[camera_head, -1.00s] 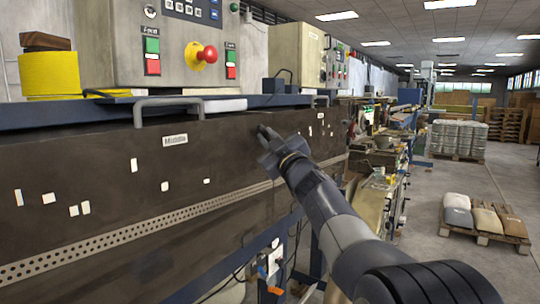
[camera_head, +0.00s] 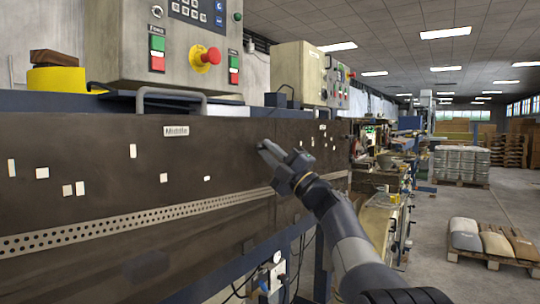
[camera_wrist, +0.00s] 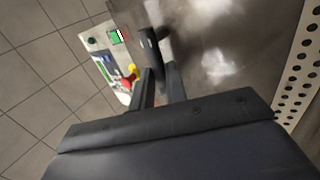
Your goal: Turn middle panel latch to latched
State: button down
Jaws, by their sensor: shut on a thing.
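The middle panel (camera_head: 100,150) is a long dark brown board with a white "Middle" label (camera_head: 176,131) near its top. My gripper (camera_head: 266,150) is at the panel's face, to the right of and slightly below the label. In the wrist view, my gripper (camera_wrist: 160,86) has its two dark fingers close together around a small black latch handle (camera_wrist: 149,40) that stands out from the panel. The gripper is shut on this handle. The latch's base is partly hidden by the fingers, and I cannot tell its exact angle.
A perforated strip (camera_head: 120,222) runs along the panel's lower part. A grey bar handle (camera_head: 170,92) rises at the panel's top edge. A control box with a red stop button (camera_head: 210,56) is above. Sacks on a pallet (camera_head: 492,243) lie on the floor at right.

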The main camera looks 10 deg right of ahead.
jog(key=shift+f+n+g+y, duration=0.15)
jog(key=shift+n+g+y, duration=0.15)
jog(key=shift+n, duration=0.3)
jog(key=c, duration=1.4)
grip_release()
jog(key=b+v, duration=0.2)
jog(key=v, duration=0.8)
jog(key=shift+s+d+f, duration=0.15)
jog(key=shift+s+d, duration=0.05)
jog(key=shift+s, duration=0.1)
jog(key=shift+w, duration=0.1)
jog(key=p+x, duration=0.2)
jog(key=x, duration=0.8)
jog(key=shift+w+a+r, duration=0.2)
jog(key=shift+a+r, duration=0.05)
jog(key=shift+f, duration=0.1)
